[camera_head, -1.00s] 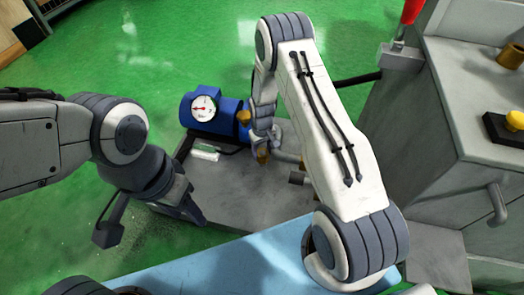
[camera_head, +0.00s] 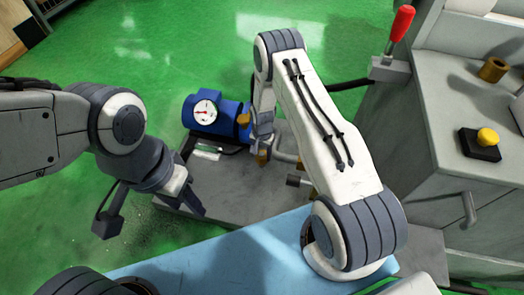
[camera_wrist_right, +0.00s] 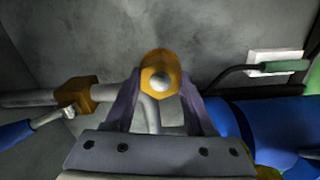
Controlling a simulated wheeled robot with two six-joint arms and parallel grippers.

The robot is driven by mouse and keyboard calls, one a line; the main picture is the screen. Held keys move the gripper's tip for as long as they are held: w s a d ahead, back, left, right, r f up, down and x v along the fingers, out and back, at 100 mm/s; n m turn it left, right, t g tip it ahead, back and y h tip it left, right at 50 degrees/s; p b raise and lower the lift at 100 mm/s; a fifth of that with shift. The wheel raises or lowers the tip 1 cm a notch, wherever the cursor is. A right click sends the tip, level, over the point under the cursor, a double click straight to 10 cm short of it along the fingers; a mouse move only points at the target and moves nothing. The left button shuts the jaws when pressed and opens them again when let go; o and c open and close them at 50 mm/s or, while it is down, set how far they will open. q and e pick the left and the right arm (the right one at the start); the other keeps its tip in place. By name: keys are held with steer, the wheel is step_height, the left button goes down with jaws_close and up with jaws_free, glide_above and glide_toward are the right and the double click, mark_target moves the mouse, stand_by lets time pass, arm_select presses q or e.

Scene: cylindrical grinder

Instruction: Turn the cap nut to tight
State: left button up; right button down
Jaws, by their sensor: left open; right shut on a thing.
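The cap nut (camera_wrist_right: 158,72) is a brass hex piece with a pale round centre, in the middle of the right wrist view. My right gripper (camera_head: 262,150) reaches down to the pipework beside the blue pump. Its two dark fingers stand on either side of the nut in the right wrist view, shut on it. In the head view the brass piece (camera_head: 262,158) shows just below the gripper, mostly covered. How far the nut is turned cannot be told. My left gripper (camera_head: 192,202) is open and empty, low over the left edge of the grey base plate.
A blue pump (camera_head: 222,118) with a round gauge (camera_head: 205,112) stands behind the right gripper. Another brass fitting (camera_wrist_right: 78,95) sits on the pipe at left. The grey machine cabinet (camera_head: 400,160), with a red-handled lever (camera_head: 402,22), stands right. Green floor lies open left.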

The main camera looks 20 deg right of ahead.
mark_target(262, 153)
steer(key=shift+s+m+p, duration=0.1)
steer(key=shift+m+p, duration=0.5)
steer(key=shift+m, duration=1.3)
steer(key=shift+c, duration=1.2)
jaws_free()
step_height(262, 153, up, 10)
steer(key=p, duration=0.4)
steer(key=shift+r, duration=0.25)
